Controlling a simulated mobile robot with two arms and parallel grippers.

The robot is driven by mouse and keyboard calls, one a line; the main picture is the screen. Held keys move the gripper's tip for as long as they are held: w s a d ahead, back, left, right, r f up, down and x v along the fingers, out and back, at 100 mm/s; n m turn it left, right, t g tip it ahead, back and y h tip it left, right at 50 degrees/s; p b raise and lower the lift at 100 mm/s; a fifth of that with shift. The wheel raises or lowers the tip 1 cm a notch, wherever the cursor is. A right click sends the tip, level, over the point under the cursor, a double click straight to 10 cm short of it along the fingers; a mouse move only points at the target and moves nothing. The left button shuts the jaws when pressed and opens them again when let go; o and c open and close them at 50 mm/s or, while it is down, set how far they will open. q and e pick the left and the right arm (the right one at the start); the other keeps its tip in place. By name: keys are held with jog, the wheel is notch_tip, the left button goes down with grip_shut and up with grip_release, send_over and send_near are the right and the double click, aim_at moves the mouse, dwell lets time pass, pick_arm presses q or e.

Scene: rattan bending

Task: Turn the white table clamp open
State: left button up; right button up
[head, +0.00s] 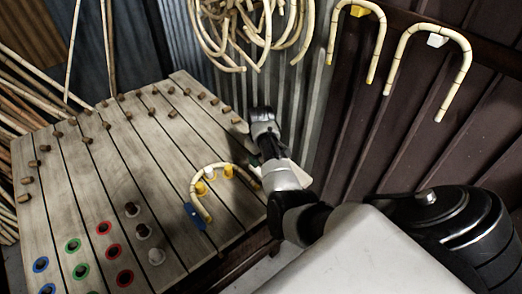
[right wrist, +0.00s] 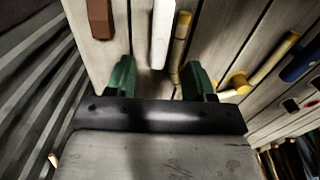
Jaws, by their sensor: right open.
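The white table clamp shows in the right wrist view as a long white bar (right wrist: 162,35), just ahead of my right gripper (right wrist: 158,80). The gripper's green fingers are apart, with nothing between them; the bar's near end lies just beyond the gap. In the head view my right gripper (head: 257,162) is over the right part of the plank table (head: 130,170), and my arm hides most of this spot. A curved rattan cane (head: 195,187) lies around yellow posts (head: 201,188), with a blue clamp (head: 195,216) at its near end. My left gripper is not in view.
Brown pegs (head: 25,198) line the table's edges. Blue, green and red rings (head: 103,228) with dark and white pegs are at its near left. Bent canes (head: 440,40) hang on the right wall; coiled rattan (head: 245,30) hangs behind the table.

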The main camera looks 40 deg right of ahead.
jog(key=shift+r, duration=1.3)
